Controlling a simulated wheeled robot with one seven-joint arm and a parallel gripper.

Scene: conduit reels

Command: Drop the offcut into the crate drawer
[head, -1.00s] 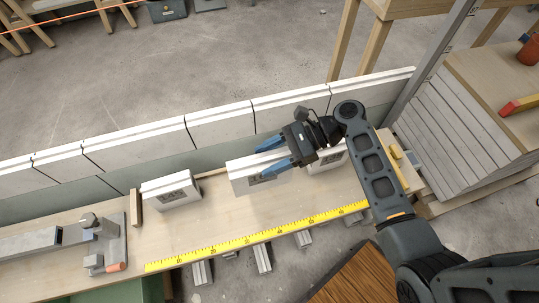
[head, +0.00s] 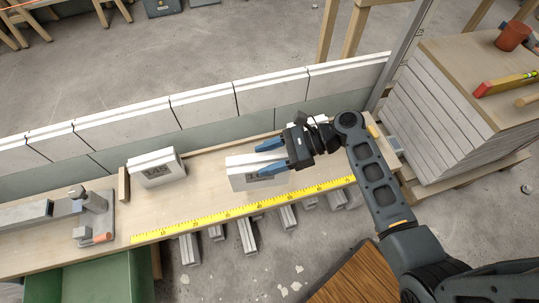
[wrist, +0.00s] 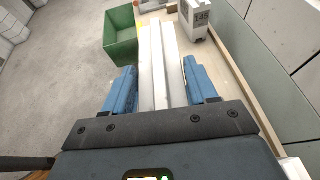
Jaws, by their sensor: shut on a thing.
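In the wrist view the offcut (wrist: 161,68) runs forward from between the fingers. Whether it clears the bench top is hard to tell. The crate drawer (head: 100,278) is a green open box at the lower left, below the bench's front edge and partly cut off. It also shows in the wrist view (wrist: 122,42), ahead and left of the offcut; its visible inside looks empty.
A similar labelled block (head: 157,168) stands on the bench left of my gripper, beside a wooden stop (head: 124,185). A yellow ruler (head: 240,210) lies along the front edge. Pale panels (head: 205,103) line the back. A stacked pile (head: 440,120) stands right.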

